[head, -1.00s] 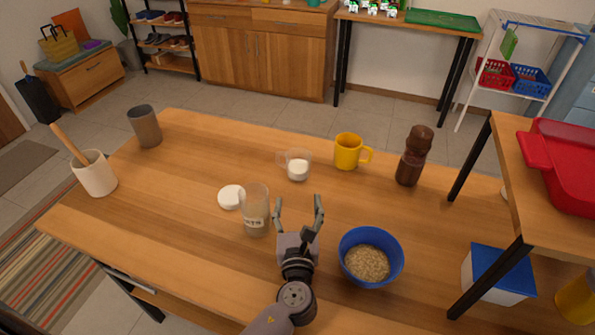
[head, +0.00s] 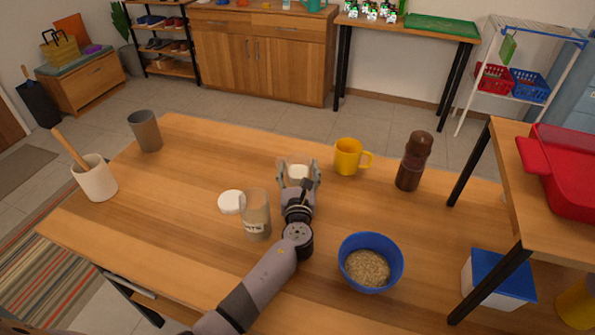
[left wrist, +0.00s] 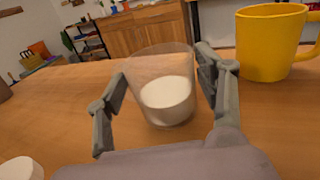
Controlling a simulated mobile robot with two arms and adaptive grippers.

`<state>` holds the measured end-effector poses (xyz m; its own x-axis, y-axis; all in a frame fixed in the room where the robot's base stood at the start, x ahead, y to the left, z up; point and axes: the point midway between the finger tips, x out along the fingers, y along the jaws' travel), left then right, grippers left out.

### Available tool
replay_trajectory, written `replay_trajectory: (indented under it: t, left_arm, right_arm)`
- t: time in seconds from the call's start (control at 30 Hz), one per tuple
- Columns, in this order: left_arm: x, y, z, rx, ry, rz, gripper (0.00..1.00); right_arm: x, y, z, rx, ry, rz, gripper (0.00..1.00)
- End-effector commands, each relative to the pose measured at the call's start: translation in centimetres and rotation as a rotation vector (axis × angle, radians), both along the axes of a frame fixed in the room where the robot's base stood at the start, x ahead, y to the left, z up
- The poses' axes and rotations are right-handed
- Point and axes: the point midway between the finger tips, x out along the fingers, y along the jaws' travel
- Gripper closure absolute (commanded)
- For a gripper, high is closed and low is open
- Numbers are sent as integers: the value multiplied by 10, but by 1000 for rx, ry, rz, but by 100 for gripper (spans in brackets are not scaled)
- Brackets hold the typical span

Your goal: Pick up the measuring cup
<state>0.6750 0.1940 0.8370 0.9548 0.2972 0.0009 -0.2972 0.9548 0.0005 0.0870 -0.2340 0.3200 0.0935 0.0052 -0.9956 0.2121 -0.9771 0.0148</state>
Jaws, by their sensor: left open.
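The measuring cup (head: 298,170) is a clear cup with white contents, standing on the wooden table. In the left wrist view the cup (left wrist: 165,92) is upright between the two fingers. My left gripper (head: 298,174) is open around the cup, one finger on each side. In the left wrist view the gripper (left wrist: 160,95) shows a gap beside the left finger; the right finger is close to the cup's wall, and I cannot tell whether it touches. My right gripper is not in view.
A yellow mug (head: 347,157) stands right of the cup, with a brown pepper mill (head: 413,162) farther right. A glass jar (head: 256,215) and a white lid (head: 231,202) are at left. A blue bowl of grain (head: 370,262) is nearer. The table's left part has free room.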

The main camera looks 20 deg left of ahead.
Motion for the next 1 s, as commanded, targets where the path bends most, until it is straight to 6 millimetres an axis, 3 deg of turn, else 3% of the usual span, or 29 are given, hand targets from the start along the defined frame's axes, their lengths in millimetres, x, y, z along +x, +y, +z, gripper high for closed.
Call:
replay_trajectory:
  t: [0.17,0.43,1.0]
  left_arm:
    - [20,5,-1,0,0,-1,37]
    - [22,6,-1,-1,1,-1,37]
    - [22,7,-1,0,1,-1,75]
  right_arm:
    - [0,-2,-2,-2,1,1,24]
    - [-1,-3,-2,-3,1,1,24]
    - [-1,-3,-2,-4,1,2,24]
